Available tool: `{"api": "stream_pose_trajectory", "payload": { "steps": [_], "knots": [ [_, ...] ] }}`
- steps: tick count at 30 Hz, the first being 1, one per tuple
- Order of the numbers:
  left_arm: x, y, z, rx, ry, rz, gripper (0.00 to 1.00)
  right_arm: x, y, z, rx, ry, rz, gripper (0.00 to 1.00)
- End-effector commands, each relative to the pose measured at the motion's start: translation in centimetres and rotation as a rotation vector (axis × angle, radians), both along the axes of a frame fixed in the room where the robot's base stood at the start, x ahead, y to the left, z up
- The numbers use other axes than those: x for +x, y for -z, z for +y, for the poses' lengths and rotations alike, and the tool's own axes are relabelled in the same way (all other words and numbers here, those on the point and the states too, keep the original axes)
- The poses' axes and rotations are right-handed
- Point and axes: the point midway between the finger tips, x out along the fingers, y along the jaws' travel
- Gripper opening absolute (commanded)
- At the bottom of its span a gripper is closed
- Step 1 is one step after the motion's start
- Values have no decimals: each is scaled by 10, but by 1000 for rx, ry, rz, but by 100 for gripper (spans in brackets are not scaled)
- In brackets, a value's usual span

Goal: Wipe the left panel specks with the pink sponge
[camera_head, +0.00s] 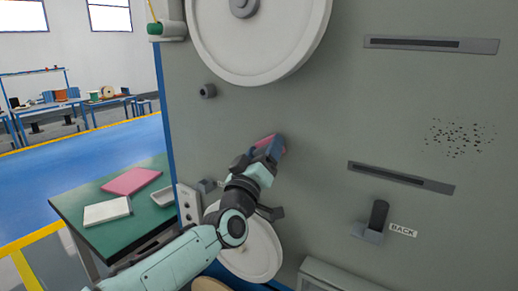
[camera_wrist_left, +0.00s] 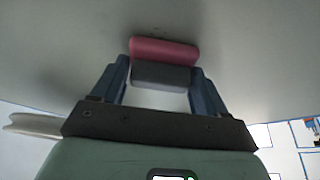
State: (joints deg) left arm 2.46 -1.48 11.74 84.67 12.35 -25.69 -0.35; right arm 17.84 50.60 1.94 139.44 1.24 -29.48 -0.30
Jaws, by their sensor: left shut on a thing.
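My left gripper (camera_head: 268,150) is shut on the pink sponge (camera_wrist_left: 164,51), which has a grey backing (camera_wrist_left: 162,76) between the two fingers. In the head view the sponge is mostly hidden by the gripper, with only pink edges showing. The sponge is at the grey panel (camera_head: 320,130), left of centre; I cannot tell whether it touches. A few tiny dark marks (camera_wrist_left: 164,31) show on the panel just beyond the sponge in the left wrist view. A wider cluster of dark specks (camera_head: 460,137) is on the panel's right side. My right gripper is not in view.
A large pale wheel (camera_head: 258,50) is above my gripper and a smaller one (camera_head: 250,248) below it. A black knob (camera_head: 208,91) and a dark handle (camera_head: 378,215) stick out of the panel. A green table (camera_head: 80,205) with flat pads stands at left.

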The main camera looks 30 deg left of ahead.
Motion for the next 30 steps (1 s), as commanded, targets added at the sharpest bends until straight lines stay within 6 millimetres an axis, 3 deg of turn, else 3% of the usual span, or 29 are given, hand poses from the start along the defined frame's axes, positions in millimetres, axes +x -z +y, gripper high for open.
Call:
{"api": "stream_pose_trajectory", "payload": {
  "steps": [6,15,30],
  "knots": [
    [-3,-3,-21,0,3,-1,49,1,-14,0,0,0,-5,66],
    [-2,-1,-31,1,0,0,49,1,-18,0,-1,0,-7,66],
    [5,2,4,2,-1,1,49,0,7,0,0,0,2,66]
  ]
}}
